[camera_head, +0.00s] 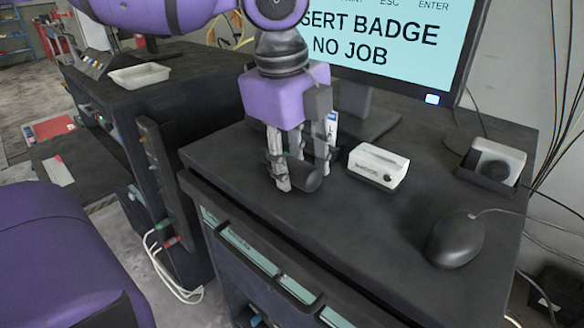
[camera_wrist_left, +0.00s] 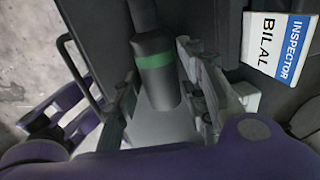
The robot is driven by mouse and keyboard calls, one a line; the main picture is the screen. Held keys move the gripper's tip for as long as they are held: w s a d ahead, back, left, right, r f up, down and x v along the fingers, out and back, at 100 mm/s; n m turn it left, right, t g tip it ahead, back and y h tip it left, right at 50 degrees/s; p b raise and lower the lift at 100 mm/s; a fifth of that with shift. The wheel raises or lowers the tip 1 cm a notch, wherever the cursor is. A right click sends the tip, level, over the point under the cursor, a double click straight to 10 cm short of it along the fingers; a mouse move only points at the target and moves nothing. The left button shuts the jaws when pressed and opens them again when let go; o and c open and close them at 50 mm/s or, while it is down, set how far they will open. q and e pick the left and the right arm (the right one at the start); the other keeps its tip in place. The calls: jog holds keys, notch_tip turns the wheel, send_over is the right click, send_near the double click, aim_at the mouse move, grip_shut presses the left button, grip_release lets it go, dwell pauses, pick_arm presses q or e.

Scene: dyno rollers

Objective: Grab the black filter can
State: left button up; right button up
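The black can (camera_wrist_left: 158,88) shows in the left wrist view as a dark cylinder with a green band. In the head view its rounded dark end (camera_head: 311,179) shows low between the fingers, just over or on the black bench top; the rest is hidden behind them. My left gripper (camera_head: 303,168) points down around the can. In the left wrist view its fingers (camera_wrist_left: 158,75) stand on both sides of the can, very close to it. I cannot tell whether they press on it. My right gripper is not in view.
A white box (camera_head: 378,166) stands right of the gripper, with a monitor (camera_head: 400,40) behind. An inspector badge (camera_wrist_left: 280,45) is beside the fingers. A black mouse (camera_head: 455,240) and a small tray (camera_head: 492,170) are farther right. The bench front is clear.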

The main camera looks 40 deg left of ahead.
pick_arm(q)
jog(key=c, duration=0.5)
jog(key=shift+c, duration=1.1)
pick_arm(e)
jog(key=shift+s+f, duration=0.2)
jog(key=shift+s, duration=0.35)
pick_arm(q)
jog(key=shift+r, duration=0.15)
